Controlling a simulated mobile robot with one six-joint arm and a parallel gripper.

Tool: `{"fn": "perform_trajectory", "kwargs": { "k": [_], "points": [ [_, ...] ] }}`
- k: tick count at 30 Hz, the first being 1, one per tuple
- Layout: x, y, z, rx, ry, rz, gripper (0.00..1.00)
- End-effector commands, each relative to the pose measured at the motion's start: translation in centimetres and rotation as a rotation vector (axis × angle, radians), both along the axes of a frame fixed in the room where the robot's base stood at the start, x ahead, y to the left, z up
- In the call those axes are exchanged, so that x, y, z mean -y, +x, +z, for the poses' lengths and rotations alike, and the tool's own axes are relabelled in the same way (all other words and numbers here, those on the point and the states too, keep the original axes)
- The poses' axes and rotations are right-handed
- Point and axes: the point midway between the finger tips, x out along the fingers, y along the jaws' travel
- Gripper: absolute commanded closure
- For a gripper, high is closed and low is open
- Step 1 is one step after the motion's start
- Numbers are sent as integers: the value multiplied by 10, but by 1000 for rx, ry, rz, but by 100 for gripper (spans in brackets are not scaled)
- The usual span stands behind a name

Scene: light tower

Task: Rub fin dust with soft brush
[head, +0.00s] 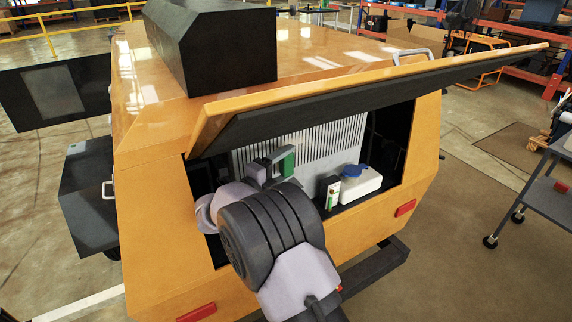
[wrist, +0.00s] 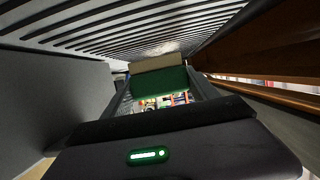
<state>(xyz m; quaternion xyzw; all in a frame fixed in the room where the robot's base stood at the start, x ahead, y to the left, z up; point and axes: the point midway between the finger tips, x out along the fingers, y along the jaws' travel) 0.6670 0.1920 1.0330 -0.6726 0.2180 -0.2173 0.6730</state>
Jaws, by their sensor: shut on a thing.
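My gripper (head: 277,165) is inside the open bay of the yellow light tower, in front of the pale upright fins (head: 322,138). It is shut on a soft brush with a green body (head: 287,163). In the wrist view the green brush (wrist: 160,82) sits between the fingers (wrist: 158,92), with its pale beige bristle side facing the fins (wrist: 125,22). A pale greyish patch that looks like dust (wrist: 163,47) shows on the fins just beyond the bristles. I cannot tell whether the bristles touch the fins. My arm hides the bay's lower left.
A white container with a blue cap (head: 358,182) and a small white-and-green box (head: 330,190) stand on the bay floor, right of my gripper. The raised yellow hatch (head: 380,85) overhangs the opening. A grey cart (head: 547,200) stands at the far right.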

Motion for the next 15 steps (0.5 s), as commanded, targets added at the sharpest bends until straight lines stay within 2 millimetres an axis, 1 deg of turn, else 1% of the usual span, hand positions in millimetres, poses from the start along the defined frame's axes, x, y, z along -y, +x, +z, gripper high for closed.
{"fn": "perform_trajectory", "kwargs": {
  "k": [15],
  "points": [
    [-6, 8, 0, 1, 0, 0, 74]
  ]
}}
